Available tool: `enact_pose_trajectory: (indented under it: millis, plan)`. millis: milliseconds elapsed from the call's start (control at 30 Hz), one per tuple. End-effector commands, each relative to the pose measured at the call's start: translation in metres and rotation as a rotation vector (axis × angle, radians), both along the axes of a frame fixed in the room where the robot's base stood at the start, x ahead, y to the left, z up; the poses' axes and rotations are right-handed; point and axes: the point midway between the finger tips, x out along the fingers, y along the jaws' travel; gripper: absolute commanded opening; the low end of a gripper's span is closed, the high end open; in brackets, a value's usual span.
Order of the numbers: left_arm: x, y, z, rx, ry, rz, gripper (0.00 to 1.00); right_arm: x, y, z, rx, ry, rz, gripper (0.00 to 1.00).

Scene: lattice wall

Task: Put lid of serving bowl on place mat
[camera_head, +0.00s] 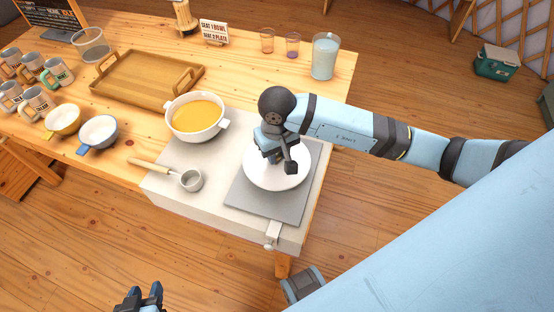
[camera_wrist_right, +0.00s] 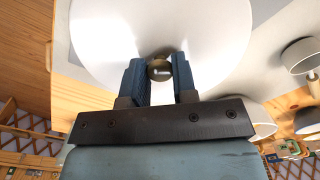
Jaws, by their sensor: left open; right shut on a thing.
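The white round lid (camera_head: 262,179) is over the grey place mat (camera_head: 250,203) at the right part of the table. I cannot tell whether it rests on the mat or hangs just above it. My right gripper (camera_head: 279,157) is above the lid, shut on its knob; the wrist view shows the knob (camera_wrist_right: 159,70) between the fingers, with the lid's white disc (camera_wrist_right: 105,35) around it. The open white serving bowl (camera_head: 197,135) with yellow-orange soup stands left of the lid. My left gripper (camera_head: 140,301) is open and empty at the bottom left, away from the table.
A ladle (camera_head: 190,180) lies left of the mat on a pale runner (camera_head: 160,189). A wooden tray (camera_head: 148,80), yellow and blue-handled bowls (camera_head: 99,131) and several mugs stand farther left.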

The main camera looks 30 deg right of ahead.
Motion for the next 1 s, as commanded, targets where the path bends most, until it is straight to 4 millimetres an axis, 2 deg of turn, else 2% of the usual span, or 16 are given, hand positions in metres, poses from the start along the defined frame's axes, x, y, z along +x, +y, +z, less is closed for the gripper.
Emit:
enact_pose_trajectory:
  millis: [200,567,600,700,1000]
  plan:
    - [0.000,0.000,-0.001,0.001,-0.002,-0.001,0.43,-0.001,0.000,-0.033,0.001,0.003,-0.001,0.00]
    - [0.001,-0.002,-0.002,-0.006,-0.005,0.003,0.43,0.000,0.000,-0.039,0.000,0.000,0.001,0.00]
    - [0.001,-0.003,-0.001,-0.007,-0.005,0.004,0.43,0.000,0.000,-0.039,0.000,0.001,0.001,0.33]
    - [0.001,-0.003,0.000,-0.008,-0.005,0.005,0.43,0.000,0.000,-0.038,0.000,0.001,0.001,0.51]
    - [0.001,-0.003,0.003,-0.008,-0.006,0.005,0.43,-0.001,0.000,-0.035,0.001,0.001,0.000,0.51]
